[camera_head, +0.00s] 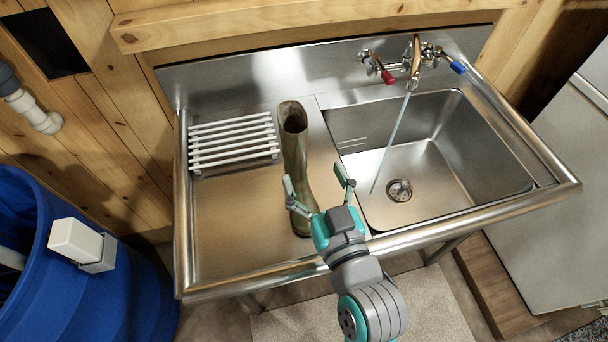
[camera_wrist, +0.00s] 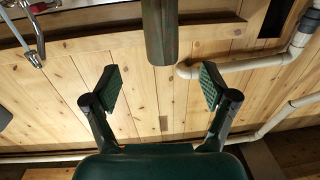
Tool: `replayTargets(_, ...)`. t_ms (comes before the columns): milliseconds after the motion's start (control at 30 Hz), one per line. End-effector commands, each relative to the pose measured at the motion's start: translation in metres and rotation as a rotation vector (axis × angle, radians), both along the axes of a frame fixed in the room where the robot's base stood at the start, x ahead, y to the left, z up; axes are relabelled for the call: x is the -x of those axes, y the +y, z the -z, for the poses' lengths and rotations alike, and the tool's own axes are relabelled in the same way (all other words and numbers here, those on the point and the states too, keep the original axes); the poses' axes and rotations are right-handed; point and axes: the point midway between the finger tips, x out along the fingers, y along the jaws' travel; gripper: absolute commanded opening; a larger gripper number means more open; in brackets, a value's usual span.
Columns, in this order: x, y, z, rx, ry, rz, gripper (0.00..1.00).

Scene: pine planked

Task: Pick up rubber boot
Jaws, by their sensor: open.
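The rubber boot (camera_head: 294,148) is olive green and stands upright on the sink's flat steel drainboard, left of the basin, with its open top facing up. My gripper (camera_head: 317,180) is open in front of the boot, and its left finger overlaps the boot's lower part in the head view. In the wrist view my gripper (camera_wrist: 162,88) shows both fingers spread with nothing between them. The boot's dark shaft (camera_wrist: 160,32) shows at the top middle there, beyond the fingertips and lined up between them. Part of the boot's foot is hidden behind my gripper.
A white slatted rack (camera_head: 233,140) lies left of the boot. The sink basin (camera_head: 450,150) is to the right, with a tap (camera_head: 413,62) running water into it. A raised steel rim (camera_head: 235,284) edges the front. A blue barrel (camera_head: 120,290) stands at left.

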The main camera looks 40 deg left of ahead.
Motion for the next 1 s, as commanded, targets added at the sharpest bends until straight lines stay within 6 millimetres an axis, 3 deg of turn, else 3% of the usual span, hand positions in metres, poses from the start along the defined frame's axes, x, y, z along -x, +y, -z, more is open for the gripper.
replayTargets(300, -0.025, 0.034, 0.000, -0.002, -0.001, -0.001, 0.84)
replayTargets(1000, -0.059, 0.085, 0.003, -0.002, -0.001, 0.001, 0.84)
